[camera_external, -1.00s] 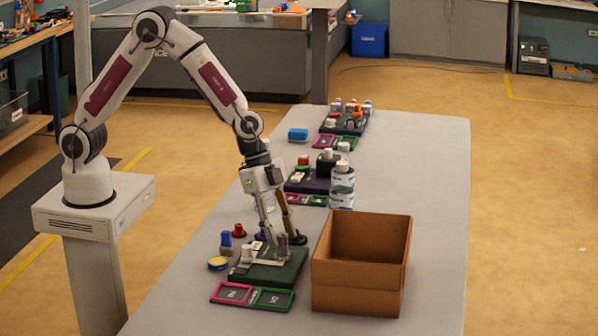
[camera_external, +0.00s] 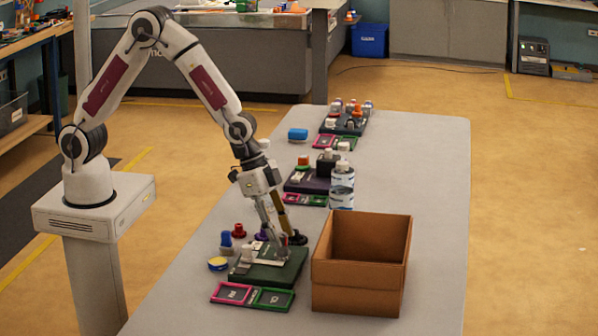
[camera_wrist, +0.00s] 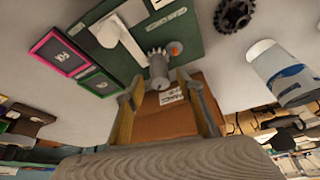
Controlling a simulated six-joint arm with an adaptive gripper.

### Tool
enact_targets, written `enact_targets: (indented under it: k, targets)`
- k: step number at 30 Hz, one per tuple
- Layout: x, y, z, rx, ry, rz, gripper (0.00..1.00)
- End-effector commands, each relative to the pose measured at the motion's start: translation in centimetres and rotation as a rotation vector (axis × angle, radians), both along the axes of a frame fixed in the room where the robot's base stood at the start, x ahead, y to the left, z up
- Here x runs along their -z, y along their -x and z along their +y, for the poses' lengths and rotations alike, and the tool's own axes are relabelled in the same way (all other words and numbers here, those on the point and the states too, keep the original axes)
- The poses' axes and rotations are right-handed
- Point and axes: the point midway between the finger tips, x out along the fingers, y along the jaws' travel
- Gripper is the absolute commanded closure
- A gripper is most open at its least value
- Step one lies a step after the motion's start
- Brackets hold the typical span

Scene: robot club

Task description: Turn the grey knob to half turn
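The grey knob (camera_wrist: 158,70) shows in the wrist view as a ribbed grey cylinder on the dark green board (camera_wrist: 195,45). It lies between and just beyond the tips of my gripper (camera_wrist: 161,84). The fingers are apart, with a gap visible on each side of the knob. In the external view my gripper (camera_external: 282,238) reaches down at a tilt to the far right part of the green board (camera_external: 265,272), and the fingers largely hide the knob there. I cannot read the knob's turn angle.
A white lever (camera_wrist: 122,35) and an orange piece (camera_wrist: 175,48) sit on the board beside the knob. An open cardboard box (camera_external: 358,274) stands close on the right. Pink (camera_external: 232,294) and green frames (camera_external: 272,298) lie in front.

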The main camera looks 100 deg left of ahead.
Motion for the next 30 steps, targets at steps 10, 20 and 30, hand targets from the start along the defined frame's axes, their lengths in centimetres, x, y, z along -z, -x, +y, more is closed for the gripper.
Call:
enact_targets:
  k: [10, 20, 30]
  targets:
    - [0.00, 0.02, -0.11, -0.066, 0.000, 0.000, 0.63]
    - [-0.01, 0.01, -0.12, -0.126, -0.001, -0.001, 0.63]
    - [-0.01, 0.01, -0.15, -0.187, 0.000, -0.001, 0.63]
